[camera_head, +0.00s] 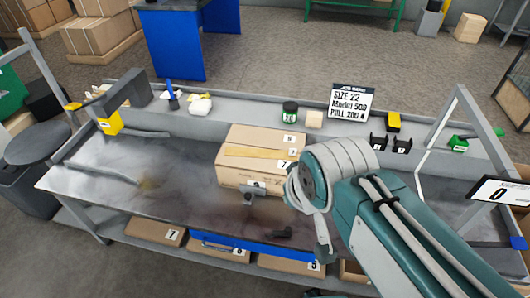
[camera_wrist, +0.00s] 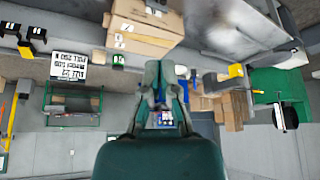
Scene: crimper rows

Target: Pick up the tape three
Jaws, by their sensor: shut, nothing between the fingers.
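I cannot single out tape three; no label in either view clearly marks it. A small pale-yellow and white item (camera_head: 200,105) sits on the bench's raised back ledge at the left. A yellow-topped black item (camera_head: 393,122) and a small green item (camera_head: 459,143) are on the ledge at the right. My gripper (camera_wrist: 161,72) shows in the wrist view with its fingers close together and nothing held. In the head view my arm reaches over the right half of the bench, apart from the ledge items at the left.
Stacked cardboard boxes (camera_head: 262,140) stand mid-bench. A sign (camera_head: 347,101), a dark green jar (camera_head: 290,111) and two black holders (camera_head: 378,141) are on the ledge. A metal frame (camera_head: 428,140) rises at the right. The bench's left surface (camera_head: 130,185) is largely clear.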

